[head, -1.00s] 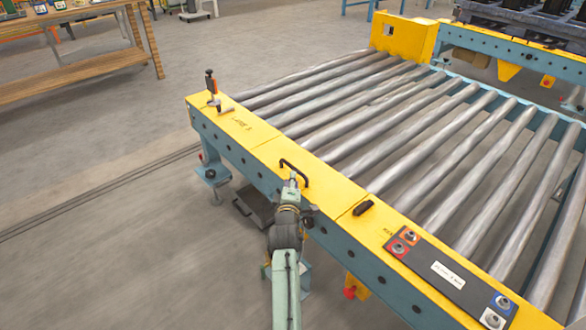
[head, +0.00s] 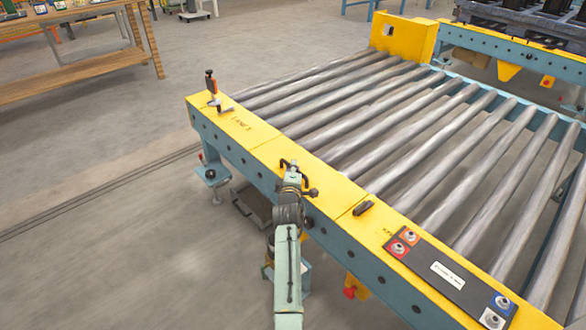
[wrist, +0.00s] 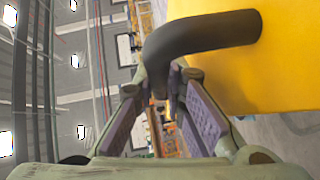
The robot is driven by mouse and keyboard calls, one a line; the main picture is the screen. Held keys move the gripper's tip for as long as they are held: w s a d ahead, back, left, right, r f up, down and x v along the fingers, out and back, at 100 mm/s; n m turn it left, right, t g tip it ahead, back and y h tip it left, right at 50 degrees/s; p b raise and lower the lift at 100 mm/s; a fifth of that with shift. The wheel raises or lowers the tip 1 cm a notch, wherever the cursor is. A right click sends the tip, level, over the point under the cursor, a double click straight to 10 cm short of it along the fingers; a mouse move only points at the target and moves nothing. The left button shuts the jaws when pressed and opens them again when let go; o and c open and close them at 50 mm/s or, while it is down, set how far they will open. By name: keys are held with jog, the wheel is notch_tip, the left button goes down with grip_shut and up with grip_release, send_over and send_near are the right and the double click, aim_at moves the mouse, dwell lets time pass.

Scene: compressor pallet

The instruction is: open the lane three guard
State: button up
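The lane guard is a yellow cover (head: 262,150) along the near edge of the roller conveyor, with a lane label whose digit is too small to read surely. It lies flat and closed. Its black arched handle (head: 283,163) is partly hidden by my gripper (head: 290,172) in the head view. In the wrist view the handle (wrist: 200,38) rises from the yellow cover (wrist: 290,60) and bends down at the fingertips. My gripper (wrist: 155,105) is open there, its purple-padded fingers on either side of the handle's lower end; I cannot tell whether they touch it.
Steel rollers (head: 400,130) lie behind the guard. A red-topped clamp or lever (head: 211,85) stands at the rail's left end. A black latch-like piece (head: 363,208) and a button panel (head: 447,268) sit to the right. Open floor (head: 100,240) lies left of the conveyor.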

grip_shut()
dwell(0.4)
jog(key=shift+d+r+p, duration=0.1)
jog(key=shift+r+p, duration=0.2)
jog(key=shift+p, duration=0.05)
jog(key=shift+r, duration=0.1)
